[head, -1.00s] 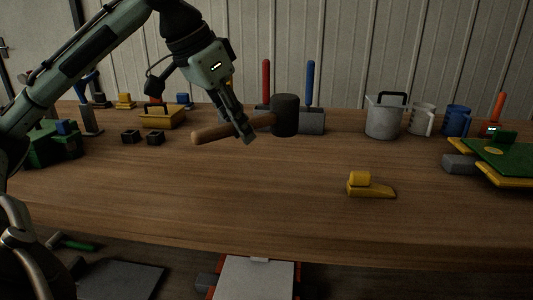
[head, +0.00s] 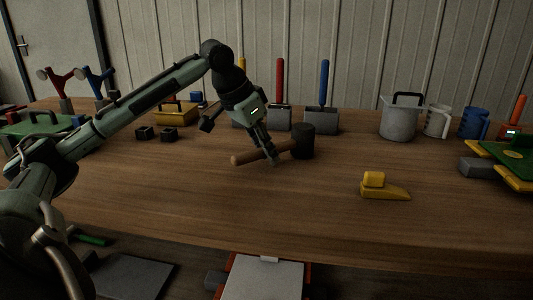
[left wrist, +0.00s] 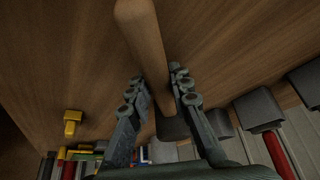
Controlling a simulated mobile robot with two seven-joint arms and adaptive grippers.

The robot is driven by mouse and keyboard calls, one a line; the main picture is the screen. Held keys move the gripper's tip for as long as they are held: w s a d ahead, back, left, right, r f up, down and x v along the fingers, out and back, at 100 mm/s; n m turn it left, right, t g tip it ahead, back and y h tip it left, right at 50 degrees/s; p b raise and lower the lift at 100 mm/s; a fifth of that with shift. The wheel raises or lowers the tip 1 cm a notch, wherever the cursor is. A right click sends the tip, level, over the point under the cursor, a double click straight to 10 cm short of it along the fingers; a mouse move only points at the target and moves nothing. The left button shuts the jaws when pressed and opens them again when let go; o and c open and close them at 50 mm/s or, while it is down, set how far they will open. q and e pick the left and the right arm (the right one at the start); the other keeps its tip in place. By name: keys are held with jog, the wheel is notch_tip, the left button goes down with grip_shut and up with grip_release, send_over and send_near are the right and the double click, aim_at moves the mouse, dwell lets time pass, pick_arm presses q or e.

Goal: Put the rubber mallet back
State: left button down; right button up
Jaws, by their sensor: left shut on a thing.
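The rubber mallet has a dark cylindrical head (head: 302,142) and a wooden handle (head: 246,158). In the head view it lies level, head to the right, at or just above the wooden table; I cannot tell whether it touches. My left gripper (head: 271,157) points down and is shut on the handle near its middle. In the left wrist view the handle (left wrist: 144,42) runs between the fingers (left wrist: 157,80), and the dark head (left wrist: 172,128) is partly hidden behind them. My right gripper is not in view.
Behind the mallet stand scrapers with red (head: 280,82) and blue (head: 324,84) handles. A grey bucket (head: 398,122) and mugs stand back right. A yellow block tool (head: 385,188) lies right front. Small black blocks (head: 145,133) and a yellow toolbox (head: 176,115) are left. The front middle table is clear.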

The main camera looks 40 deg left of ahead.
pick_arm(q)
jog(key=shift+r, duration=0.15)
jog(key=c, duration=1.4)
grip_release()
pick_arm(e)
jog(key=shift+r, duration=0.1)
pick_arm(q)
jog(key=shift+s+r, duration=0.1)
jog(key=shift+r, duration=0.1)
jog(key=p+v, duration=0.1)
jog(key=v, duration=0.9)
jog(key=shift+s+a+r, duration=0.1)
jog(key=shift+s+r, duration=0.05)
jog(key=shift+r, duration=0.1)
jog(key=shift+s+r, duration=0.25)
jog(key=shift+r, duration=0.15)
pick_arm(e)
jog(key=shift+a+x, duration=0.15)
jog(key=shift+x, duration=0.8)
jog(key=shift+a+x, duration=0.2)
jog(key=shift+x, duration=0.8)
